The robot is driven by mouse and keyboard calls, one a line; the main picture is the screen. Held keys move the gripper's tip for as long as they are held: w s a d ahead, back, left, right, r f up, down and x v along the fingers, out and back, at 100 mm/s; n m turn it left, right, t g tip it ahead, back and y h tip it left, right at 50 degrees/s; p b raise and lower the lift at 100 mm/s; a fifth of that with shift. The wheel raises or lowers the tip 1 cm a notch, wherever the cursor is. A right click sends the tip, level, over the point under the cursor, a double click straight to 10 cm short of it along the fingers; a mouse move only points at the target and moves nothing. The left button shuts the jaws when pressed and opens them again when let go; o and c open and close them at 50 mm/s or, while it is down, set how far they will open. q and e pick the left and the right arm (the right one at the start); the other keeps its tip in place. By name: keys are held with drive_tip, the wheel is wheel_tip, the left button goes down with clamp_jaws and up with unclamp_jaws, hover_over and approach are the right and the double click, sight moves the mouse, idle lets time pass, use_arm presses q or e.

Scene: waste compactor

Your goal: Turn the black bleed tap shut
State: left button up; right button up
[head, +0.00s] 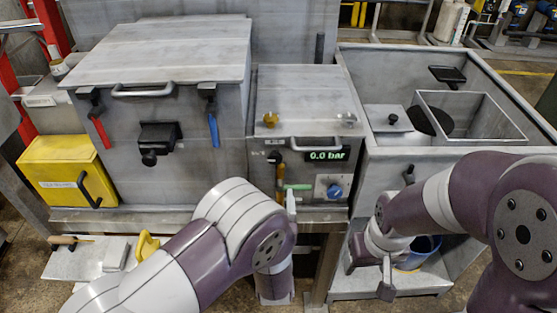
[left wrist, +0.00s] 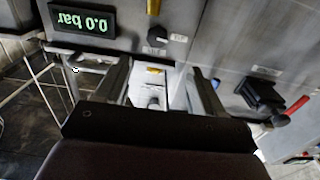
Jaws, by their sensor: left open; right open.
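The black bleed tap (head: 275,157) sits on the front of the middle unit, left of the display, with a brass part below it. In the left wrist view, which is upside down, the tap (left wrist: 154,39) lies just beyond the fingertips and appears apart from them. Small labels are beside it. My left gripper (left wrist: 160,80) is open and empty, facing the unit's front; in the head view my own arm mostly hides it, with one finger (head: 291,203) showing. My right gripper (head: 369,262) is open and empty at the lower right, away from the tap.
The display (head: 326,156) reads 0.0 bar. The large grey box (head: 160,60) with red and blue handles stands left. An open bin (head: 470,115) is right.

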sight(276, 161)
use_arm(q)
drive_tip(key=w, duration=0.3)
drive_tip(key=w+p, duration=0.1)
drive_tip(key=w, duration=0.5)
drive_tip(key=shift+d+p, duration=0.4)
drive_tip(key=w, duration=0.3)
drive_tip(key=shift+a, duration=0.25)
drive_tip(key=shift+w+d+f, duration=0.1)
drive_tip(key=shift+w+d, duration=0.05)
drive_tip(key=c, duration=1)
